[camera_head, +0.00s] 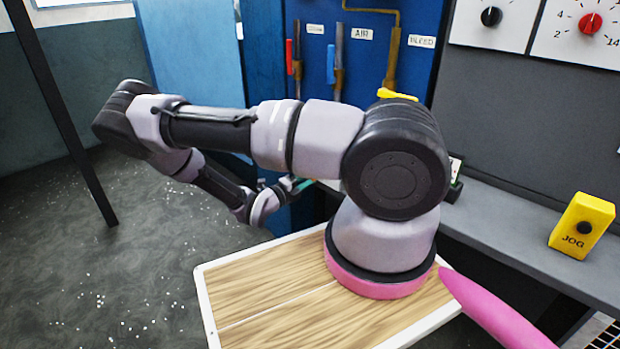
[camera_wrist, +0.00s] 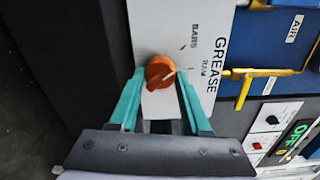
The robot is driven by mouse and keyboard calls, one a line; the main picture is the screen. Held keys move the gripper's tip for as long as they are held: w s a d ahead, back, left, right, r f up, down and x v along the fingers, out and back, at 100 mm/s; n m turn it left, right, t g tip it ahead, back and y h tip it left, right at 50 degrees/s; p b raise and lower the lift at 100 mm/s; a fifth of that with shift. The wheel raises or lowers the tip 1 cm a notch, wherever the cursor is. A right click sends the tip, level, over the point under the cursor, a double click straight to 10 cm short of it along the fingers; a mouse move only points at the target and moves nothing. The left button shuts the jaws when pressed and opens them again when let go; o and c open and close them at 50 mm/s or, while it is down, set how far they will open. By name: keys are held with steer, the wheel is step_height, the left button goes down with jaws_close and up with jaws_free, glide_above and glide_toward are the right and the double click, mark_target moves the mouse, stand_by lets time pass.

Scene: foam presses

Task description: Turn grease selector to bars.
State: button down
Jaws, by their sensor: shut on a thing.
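The grease selector is an orange round knob (camera_wrist: 160,71) on a white panel (camera_wrist: 150,25) in the wrist view. The panel carries the words GREASE, BARS and RAM, turned sideways in the picture. A pale line on the knob points right, roughly toward the tick by RAM; the BARS tick lies above it. My gripper (camera_wrist: 159,84) has its teal fingers on either side of the knob, shut on it. In the head view my gripper (camera_head: 293,185) is small and partly behind my arm, and the knob is hidden there.
A yellow lever (camera_wrist: 262,73) lies right of the panel. Beyond it are a blue panel marked AIR (camera_wrist: 293,28) and a small box with a green OFF display (camera_wrist: 298,133). In the head view a yellow JOG box (camera_head: 583,225) stands on the grey ledge (camera_head: 510,215).

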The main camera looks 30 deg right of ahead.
steer(key=shift+a+n, duration=0.1)
steer(key=shift+n, duration=0.6)
steer(key=shift+c, duration=1.8)
jaws_free()
steer(key=v, duration=1)
steer(key=shift+a, duration=0.35)
steer(key=shift+s, duration=0.1)
